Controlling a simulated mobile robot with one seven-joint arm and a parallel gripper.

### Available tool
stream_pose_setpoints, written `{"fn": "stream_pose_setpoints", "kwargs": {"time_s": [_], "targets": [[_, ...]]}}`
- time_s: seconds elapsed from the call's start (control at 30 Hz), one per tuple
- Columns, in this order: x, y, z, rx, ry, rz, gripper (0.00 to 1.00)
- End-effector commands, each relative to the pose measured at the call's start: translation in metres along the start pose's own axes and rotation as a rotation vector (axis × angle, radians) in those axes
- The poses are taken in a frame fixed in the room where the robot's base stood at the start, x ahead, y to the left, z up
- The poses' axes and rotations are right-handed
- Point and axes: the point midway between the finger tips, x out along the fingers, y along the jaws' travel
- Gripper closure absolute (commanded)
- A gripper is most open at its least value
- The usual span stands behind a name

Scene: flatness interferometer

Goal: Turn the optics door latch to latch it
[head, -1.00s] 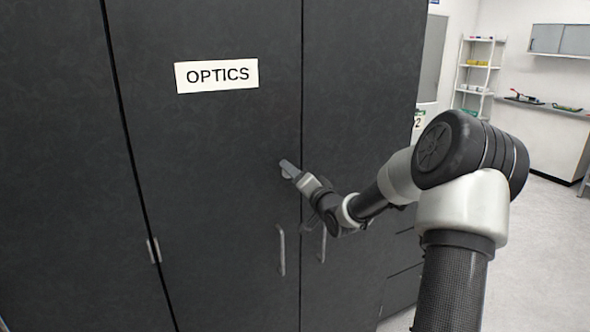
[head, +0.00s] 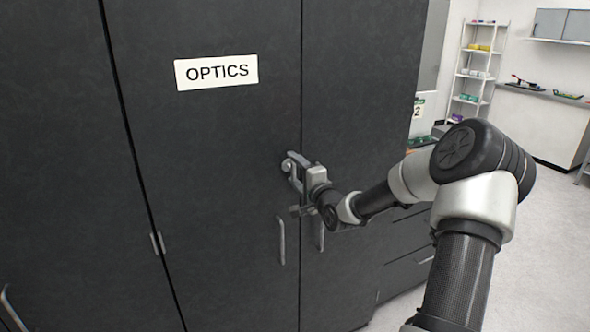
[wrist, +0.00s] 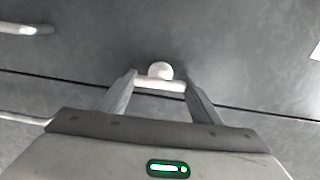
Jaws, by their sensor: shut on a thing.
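The optics door (head: 215,130) is a tall dark panel with a white OPTICS label (head: 216,72). Its latch (head: 287,165) is a small light metal piece near the door's right edge, partly covered by my gripper (head: 294,172). In the wrist view the latch (wrist: 159,72) shows a round pale knob and a short light bar between my fingers. My gripper (wrist: 160,88) is shut on the latch, one finger at each end of the bar. The bar looks roughly parallel to the door seam. The door looks closed flush with the neighbouring panel.
Vertical pull handles stand below the latch, on the optics door (head: 282,241) and on the panel to its right (head: 321,234). A hinge (head: 157,242) is at the door's left seam. Drawers (head: 406,265) and open floor lie to the right.

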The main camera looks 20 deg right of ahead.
Motion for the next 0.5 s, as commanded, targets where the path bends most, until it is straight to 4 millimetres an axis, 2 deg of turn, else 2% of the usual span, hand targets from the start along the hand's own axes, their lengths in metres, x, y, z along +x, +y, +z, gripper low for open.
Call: {"fn": "stream_pose_setpoints", "kwargs": {"time_s": [0.43, 0.47, 0.5], "targets": [[0.0001, -0.0005, -0.0005, 0.007, 0.001, -0.001, 0.64], [0.0001, -0.0005, -0.0006, 0.007, 0.001, -0.001, 0.38], [0.0001, -0.0005, -0.0005, 0.007, 0.001, -0.001, 0.31]]}}
